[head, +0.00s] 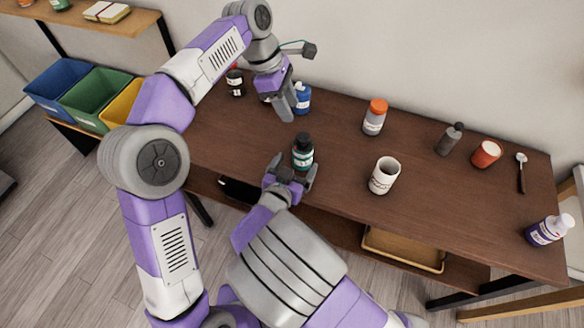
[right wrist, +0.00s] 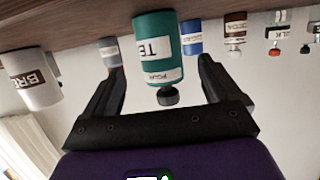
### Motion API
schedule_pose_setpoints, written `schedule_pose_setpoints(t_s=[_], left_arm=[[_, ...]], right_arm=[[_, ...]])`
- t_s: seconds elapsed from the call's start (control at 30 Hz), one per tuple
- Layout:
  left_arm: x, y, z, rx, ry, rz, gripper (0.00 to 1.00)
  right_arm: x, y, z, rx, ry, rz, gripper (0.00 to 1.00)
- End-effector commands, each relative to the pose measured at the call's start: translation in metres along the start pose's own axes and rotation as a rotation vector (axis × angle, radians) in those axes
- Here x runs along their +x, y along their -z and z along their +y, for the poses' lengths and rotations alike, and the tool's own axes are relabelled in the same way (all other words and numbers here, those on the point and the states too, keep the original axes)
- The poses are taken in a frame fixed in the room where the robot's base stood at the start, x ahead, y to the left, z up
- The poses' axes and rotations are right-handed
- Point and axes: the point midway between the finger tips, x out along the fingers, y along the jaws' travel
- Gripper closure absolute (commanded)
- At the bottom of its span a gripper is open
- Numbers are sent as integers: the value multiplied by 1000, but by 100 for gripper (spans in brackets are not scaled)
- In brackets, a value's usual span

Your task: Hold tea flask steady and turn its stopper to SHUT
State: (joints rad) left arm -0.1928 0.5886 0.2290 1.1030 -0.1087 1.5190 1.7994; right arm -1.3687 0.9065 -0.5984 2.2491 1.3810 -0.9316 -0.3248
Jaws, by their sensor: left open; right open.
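The tea flask (head: 303,152) is teal with a dark top and stands upright near the table's front edge. The right wrist view shows it upside down (right wrist: 158,45), with a label starting "TE", a smaller label reading "POUR" and a dark stopper knob (right wrist: 168,97). My right gripper (head: 291,177) is open at the near side of the flask. Its fingers (right wrist: 165,85) lie to either side of the flask, with gaps on both sides. My left gripper (head: 285,105) is open and empty above the table, behind and left of the flask.
A white mug (head: 384,176) and an orange-capped jar (head: 374,118) stand to the flask's right.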

Motion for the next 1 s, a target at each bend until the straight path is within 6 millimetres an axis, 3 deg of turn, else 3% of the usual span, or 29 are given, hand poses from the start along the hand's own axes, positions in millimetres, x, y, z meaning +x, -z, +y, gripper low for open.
schedule_pose_setpoints(t_s=[0.4, 0.8, 1.0], left_arm=[[0, 0, 0, 0, 0, 0, 57], [0, 0, 0, 0, 0, 0, 57], [0, 0, 0, 0, 0, 0, 57]], right_arm=[[58, -1, 0, 0, 0, -2, 9], [66, -1, -1, 0, 3, -3, 9], [66, -1, -1, 0, 3, -3, 40]])
